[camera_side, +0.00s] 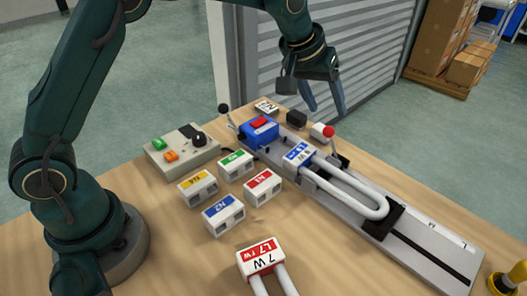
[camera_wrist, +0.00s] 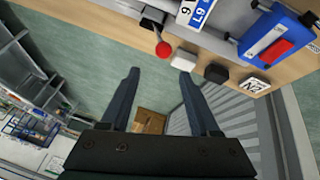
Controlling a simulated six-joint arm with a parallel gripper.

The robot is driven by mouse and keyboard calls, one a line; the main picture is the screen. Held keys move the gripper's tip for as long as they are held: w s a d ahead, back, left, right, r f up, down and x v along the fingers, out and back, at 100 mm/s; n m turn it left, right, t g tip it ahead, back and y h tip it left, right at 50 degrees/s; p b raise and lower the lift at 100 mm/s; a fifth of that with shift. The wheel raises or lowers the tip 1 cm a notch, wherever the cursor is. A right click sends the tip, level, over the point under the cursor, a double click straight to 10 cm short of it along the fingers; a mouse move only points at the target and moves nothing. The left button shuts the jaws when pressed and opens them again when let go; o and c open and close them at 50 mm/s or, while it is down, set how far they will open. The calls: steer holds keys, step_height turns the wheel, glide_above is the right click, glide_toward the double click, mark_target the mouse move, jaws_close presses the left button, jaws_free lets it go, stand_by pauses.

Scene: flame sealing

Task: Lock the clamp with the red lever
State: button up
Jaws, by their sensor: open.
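The red lever's ball knob (camera_side: 328,131) stands up from the clamp (camera_side: 340,159) on the far side of the metal rail, its stem leaning up and left. In the wrist view the red knob (camera_wrist: 163,49) is just beyond the fingertips, roughly between them. My gripper (camera_side: 327,112) is open and empty, fingers pointing down, above and beyond the rail's far side; its two dark fingers (camera_wrist: 158,74) show apart in the wrist view. A white U-shaped tube (camera_side: 350,188) with a blue-labelled head (camera_side: 299,153) lies along the rail.
A blue box (camera_side: 259,131) with a red top and a black-knobbed lever (camera_side: 224,108) are at the rail's left end. White (camera_wrist: 184,59) and black (camera_wrist: 216,72) blocks sit near the red knob. Small labelled blocks (camera_side: 236,163), a control box (camera_side: 182,150) and a red-labelled tube (camera_side: 260,257) occupy the near table.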

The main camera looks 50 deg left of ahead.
mark_target(327, 129)
steer(key=shift+g, duration=0.4)
steer(key=x, duration=0.2)
steer(key=s+x, duration=0.1)
steer(key=x, duration=0.3)
steer(key=shift+s+d+f, duration=0.1)
steer(key=shift+f, duration=0.45)
steer(key=shift+w+f, duration=0.25)
steer(key=shift+f, duration=0.3)
jaws_close()
